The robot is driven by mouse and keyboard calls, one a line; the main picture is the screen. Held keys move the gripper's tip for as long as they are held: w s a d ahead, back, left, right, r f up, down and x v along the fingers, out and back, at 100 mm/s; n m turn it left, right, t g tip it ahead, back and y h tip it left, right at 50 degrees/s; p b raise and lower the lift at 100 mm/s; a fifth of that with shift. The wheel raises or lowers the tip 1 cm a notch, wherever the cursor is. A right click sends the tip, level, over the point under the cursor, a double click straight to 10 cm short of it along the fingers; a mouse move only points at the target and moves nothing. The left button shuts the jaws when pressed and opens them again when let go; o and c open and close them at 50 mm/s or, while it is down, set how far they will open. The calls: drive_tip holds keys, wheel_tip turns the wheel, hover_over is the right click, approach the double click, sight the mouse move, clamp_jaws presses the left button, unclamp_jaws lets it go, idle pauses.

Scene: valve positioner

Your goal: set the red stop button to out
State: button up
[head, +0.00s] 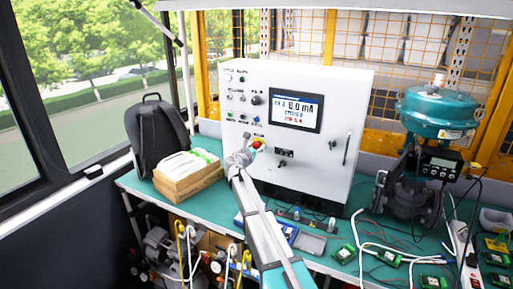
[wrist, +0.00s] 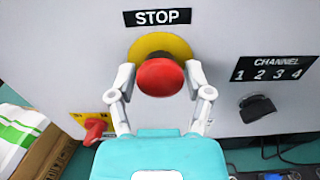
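The red stop button (wrist: 160,78) is a round mushroom head on a yellow disc, under a STOP label (wrist: 163,17), in the wrist view. In the head view the button (head: 257,144) shows small on the front of the white control cabinet (head: 312,172). My gripper (wrist: 159,80) is at the button, with one finger on each side of the red head. The fingers are spread about as wide as the head. I cannot tell whether they touch it. In the head view my gripper (head: 242,157) and arm cover the area below the button.
A small red switch (wrist: 95,130) on a yellow plate sits lower left of the button. A black CHANNEL knob (wrist: 256,108) is to the right. A cardboard box (head: 188,178) and black backpack (head: 160,132) stand left of the cabinet, and a teal valve actuator (head: 437,112) right.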

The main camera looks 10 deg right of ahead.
clamp_jaws()
drive_tip(key=shift+s+a, duration=0.3)
drive_tip(key=shift+s, duration=0.2)
drive_tip(key=o, duration=0.6)
unclamp_jaws()
drive_tip(key=shift+c, duration=0.2)
drive_tip(key=v, duration=1.2)
